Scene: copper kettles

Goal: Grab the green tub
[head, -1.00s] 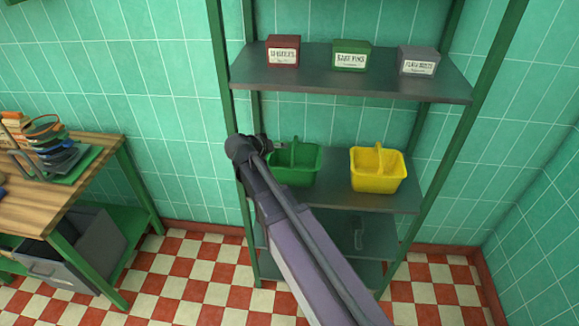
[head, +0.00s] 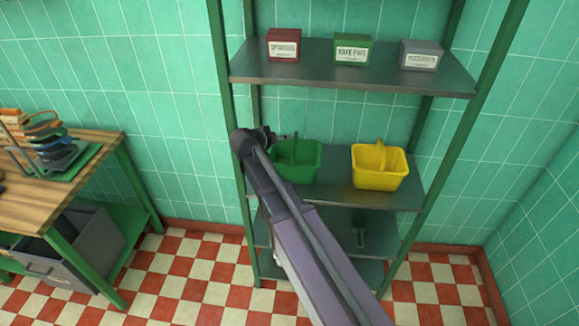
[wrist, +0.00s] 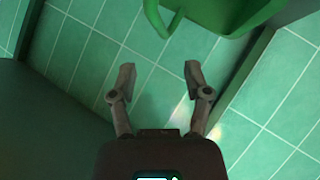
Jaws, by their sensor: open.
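The green tub (head: 299,165) with an upright handle stands on the middle shelf (head: 325,192), at its left side. In the wrist view the tub (wrist: 232,14) shows at the top edge, beyond my fingertips and partly cut off. My gripper (wrist: 158,72) is open with nothing between its fingers; green wall tiles show through the gap. In the head view my gripper (head: 272,136) is at the tub's left rear side, and my wrist hides part of it. I cannot tell whether it touches the tub.
A yellow tub (head: 380,167) stands right of the green one. Red (head: 284,45), green (head: 352,50) and grey (head: 421,55) labelled boxes stand on the shelf above. Green rack posts (head: 222,90) flank the shelves. A wooden workbench (head: 85,165) is at left.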

